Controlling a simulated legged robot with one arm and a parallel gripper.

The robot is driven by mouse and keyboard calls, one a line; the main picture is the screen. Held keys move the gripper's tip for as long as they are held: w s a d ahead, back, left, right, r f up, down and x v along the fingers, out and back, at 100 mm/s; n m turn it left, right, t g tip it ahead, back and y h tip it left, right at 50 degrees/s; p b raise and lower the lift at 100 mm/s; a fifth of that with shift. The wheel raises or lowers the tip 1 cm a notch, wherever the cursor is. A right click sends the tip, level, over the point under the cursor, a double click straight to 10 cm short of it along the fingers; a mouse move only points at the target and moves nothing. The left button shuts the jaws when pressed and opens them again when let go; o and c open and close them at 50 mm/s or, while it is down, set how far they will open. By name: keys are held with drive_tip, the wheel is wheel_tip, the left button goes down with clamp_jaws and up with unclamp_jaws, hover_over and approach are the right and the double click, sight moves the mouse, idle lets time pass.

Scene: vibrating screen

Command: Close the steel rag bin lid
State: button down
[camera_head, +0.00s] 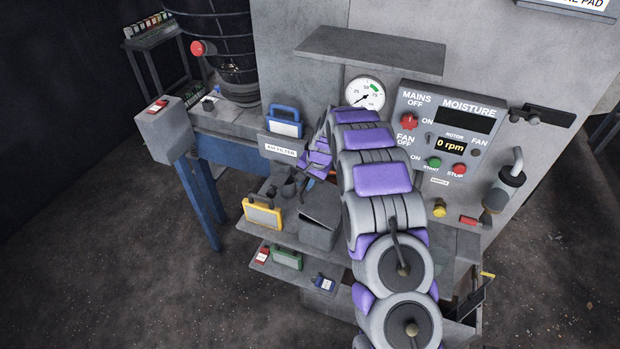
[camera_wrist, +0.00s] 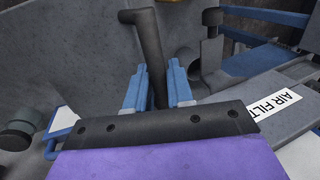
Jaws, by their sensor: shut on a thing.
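In the wrist view my gripper (camera_wrist: 157,70) has its two blue fingers on either side of a dark grey bent bar (camera_wrist: 150,45) and is shut on it. I cannot tell for certain what the bar belongs to. In the head view a dark grey box (camera_head: 318,236), which looks like the steel rag bin, stands on the shelf just left of my arm. Its top looks slanted, and I cannot tell how far its lid is open.
A yellow case (camera_head: 262,215) stands left of the box. A blue case (camera_head: 285,122) and the air filter label (camera_head: 281,149) are behind. Green and red items (camera_head: 286,258) lie on the lower shelf. The control panel (camera_head: 450,130) is right of my arm. The floor at left is clear.

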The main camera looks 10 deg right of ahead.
sight(316, 192)
drive_tip(key=shift+w+a+f, duration=0.1)
drive_tip(key=shift+a+f, duration=0.1)
drive_tip(key=shift+f, duration=0.35)
drive_tip(key=c, duration=1.2)
unclamp_jaws()
drive_tip(key=shift+w, duration=0.1)
drive_tip(key=shift+d+r, duration=0.1)
drive_tip(key=b+v, duration=0.1)
drive_tip(key=v, duration=1)
drive_tip(key=shift+d+r, duration=0.1)
drive_tip(key=shift+r, duration=0.25)
